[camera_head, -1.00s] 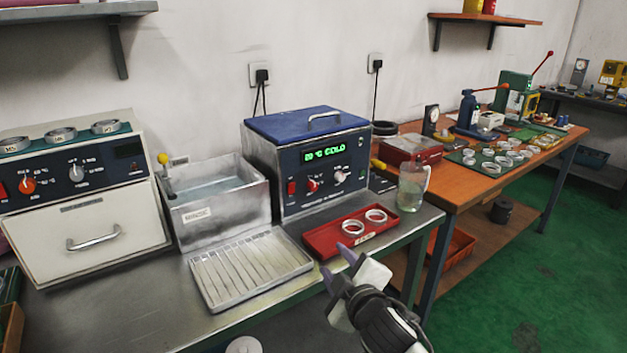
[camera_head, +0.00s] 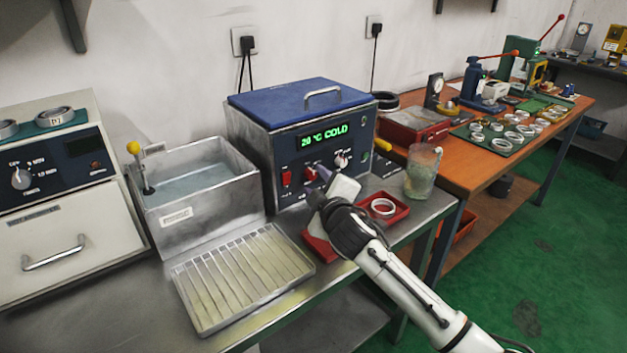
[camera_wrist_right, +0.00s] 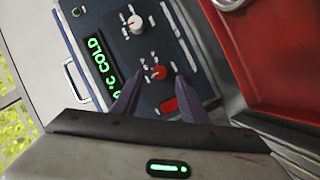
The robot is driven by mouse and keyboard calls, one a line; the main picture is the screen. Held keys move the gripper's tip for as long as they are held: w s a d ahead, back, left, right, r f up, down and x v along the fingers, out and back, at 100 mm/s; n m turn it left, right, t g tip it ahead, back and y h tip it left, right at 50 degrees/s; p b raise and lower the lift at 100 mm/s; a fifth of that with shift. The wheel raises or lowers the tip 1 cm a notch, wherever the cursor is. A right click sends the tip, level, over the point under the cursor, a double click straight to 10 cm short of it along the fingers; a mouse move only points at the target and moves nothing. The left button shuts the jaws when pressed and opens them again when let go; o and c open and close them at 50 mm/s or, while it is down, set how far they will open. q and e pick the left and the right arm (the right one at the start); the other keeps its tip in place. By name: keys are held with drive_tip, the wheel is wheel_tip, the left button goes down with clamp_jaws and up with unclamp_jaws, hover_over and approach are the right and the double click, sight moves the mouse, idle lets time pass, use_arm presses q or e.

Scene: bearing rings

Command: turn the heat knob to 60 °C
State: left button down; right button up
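The blue-lidded heater box (camera_head: 262,135) stands on the steel bench, and its green display (camera_head: 324,135) reads 20 °C COLD. Its front has a red switch (camera_head: 286,176), a red knob (camera_head: 310,172) and a white knob (camera_head: 341,160). The panel lettering is too small to read, so I cannot tell which knob is marked for heat. My right gripper (camera_head: 318,178) is in front of the panel by the red knob. In the right wrist view its two fingers are open (camera_wrist_right: 159,82), pointing at the red knob (camera_wrist_right: 158,72), with no clear contact. My left gripper is out of view.
A glass jug (camera_head: 422,172) stands right of the heater. A rinse tank (camera_head: 200,220) and ribbed drain tray (camera_head: 243,275) are to the left.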

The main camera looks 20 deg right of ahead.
sight(311, 174)
drive_tip(key=x, duration=0.2)
drive_tip(key=shift+w, duration=0.45)
clamp_jaws()
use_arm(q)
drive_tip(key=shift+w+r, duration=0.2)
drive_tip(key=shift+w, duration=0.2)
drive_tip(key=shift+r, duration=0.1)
